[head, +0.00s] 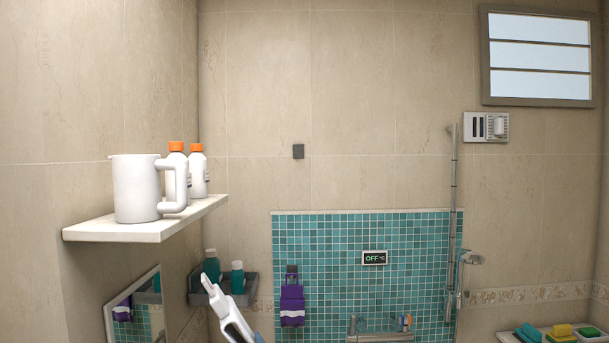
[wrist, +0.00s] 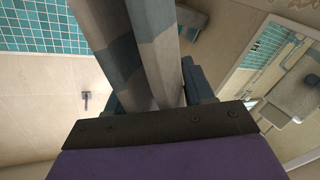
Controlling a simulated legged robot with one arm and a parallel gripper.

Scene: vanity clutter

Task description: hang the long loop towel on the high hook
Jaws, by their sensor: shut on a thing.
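In the wrist view my gripper (wrist: 160,98) is shut on a long towel (wrist: 150,40) with grey and blue-grey bands. The towel runs away from the jaws in long folds; its loop cannot be made out. A small dark hook (head: 298,151) is high on the beige back wall in the head view, with nothing on it. It seems to be the dark hook (wrist: 86,97) in the upside-down wrist view, apart from the towel. In the head view my white arm is low at left of centre; its jaws cannot be made out there.
A purple towel (head: 292,303) hangs from a lower hook (head: 292,270) on the teal tiles. A white shelf (head: 150,230) with a white jug (head: 136,190) and orange-capped bottles juts from the left wall. A grey caddy (head: 240,297) and mirror (head: 135,310) are below. The upper back wall is clear.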

